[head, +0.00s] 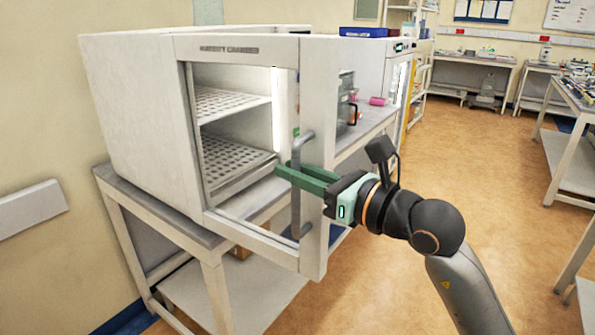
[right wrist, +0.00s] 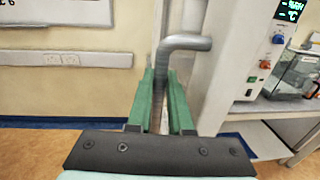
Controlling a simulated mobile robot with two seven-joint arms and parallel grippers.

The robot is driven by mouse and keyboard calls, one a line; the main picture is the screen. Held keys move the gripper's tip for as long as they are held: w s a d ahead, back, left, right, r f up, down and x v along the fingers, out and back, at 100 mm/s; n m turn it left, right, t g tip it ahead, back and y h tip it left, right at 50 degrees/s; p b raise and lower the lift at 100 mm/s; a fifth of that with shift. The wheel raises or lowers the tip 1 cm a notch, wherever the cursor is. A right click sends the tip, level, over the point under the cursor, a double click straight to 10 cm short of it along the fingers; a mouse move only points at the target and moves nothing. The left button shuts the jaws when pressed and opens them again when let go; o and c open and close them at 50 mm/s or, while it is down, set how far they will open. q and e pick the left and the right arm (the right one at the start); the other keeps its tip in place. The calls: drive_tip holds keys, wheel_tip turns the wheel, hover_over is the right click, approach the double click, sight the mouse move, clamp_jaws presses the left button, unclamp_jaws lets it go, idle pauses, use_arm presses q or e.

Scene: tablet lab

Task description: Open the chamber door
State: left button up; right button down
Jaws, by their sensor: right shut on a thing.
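The stability chamber (head: 135,110) is a white box on a grey bench at the left in the head view. Its glass door, with a white frame (head: 318,95), is hinged at the left and stands partly open, its free edge out past the bench front. Perforated shelves (head: 232,103) show inside. The grey bar handle (head: 303,215) is upright on the door's free side. My right gripper (head: 282,172) is shut on the handle, its green fingers on either side of it. The handle's bent top (right wrist: 187,42) shows between and above the fingers in the right wrist view. My left gripper is not in view.
The bench (head: 150,215) stands against the left wall. Another white device (head: 372,60) and a pink item (head: 377,101) are behind the door. A table (head: 575,100) is at the right. The brown floor (head: 480,150) between is clear.

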drive_tip(key=c, duration=0.8)
unclamp_jaws()
drive_tip(key=shift+c, duration=0.2)
drive_tip(key=b+v, duration=0.2)
drive_tip(key=v, duration=1)
drive_tip(key=shift+s+b, duration=0.2)
drive_tip(key=shift+b, duration=0.15)
drive_tip(key=shift+d, duration=0.1)
